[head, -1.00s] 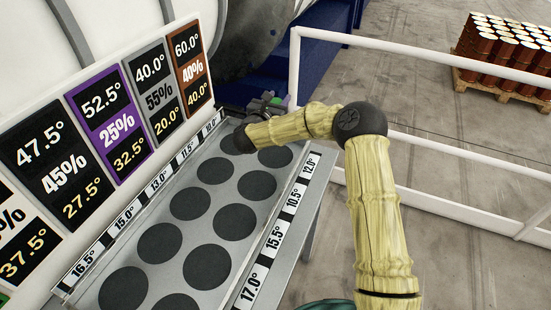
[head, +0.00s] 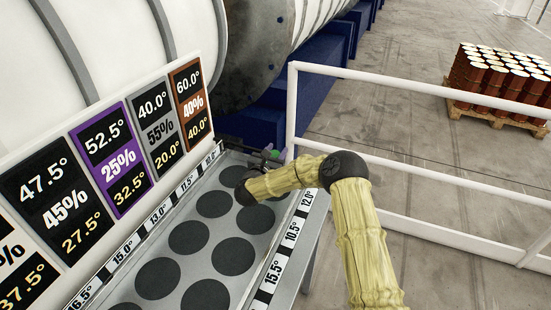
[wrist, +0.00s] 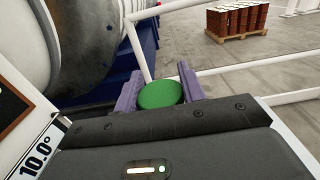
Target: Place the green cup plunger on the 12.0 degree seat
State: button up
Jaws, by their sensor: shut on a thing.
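My gripper (wrist: 158,92) is shut on the green cup plunger (wrist: 160,94), whose round green face shows between the two purple-grey fingers in the wrist view. In the head view, the gripper (head: 268,154) and a small bit of green are at the far end of the seat rack, beyond my arm's bend. The 12.0 degree label (head: 308,199) is on the right edge of the rack near its far end. The dark round seat (head: 281,196) beside it is partly covered by my arm. Whether the plunger touches anything below is hidden.
The grey rack (head: 262,240) has two columns of dark round seats. A board of degree and percent signs (head: 125,170) stands along its left. A white railing (head: 430,178) runs behind and right, with a pallet of drums (head: 500,80) beyond.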

jog(key=shift+f, duration=1.6)
jog(key=o, duration=1.3)
jog(key=shift+o, duration=0.2)
jog(key=shift+r+p, duration=0.2)
jog(key=shift+p, duration=0.1)
jog(key=shift+s+a+f, duration=0.15)
jog(key=shift+s, duration=0.1)
jog(key=b+v, duration=0.4)
jog(key=v, duration=0.7)
jog(key=shift+s, duration=0.25)
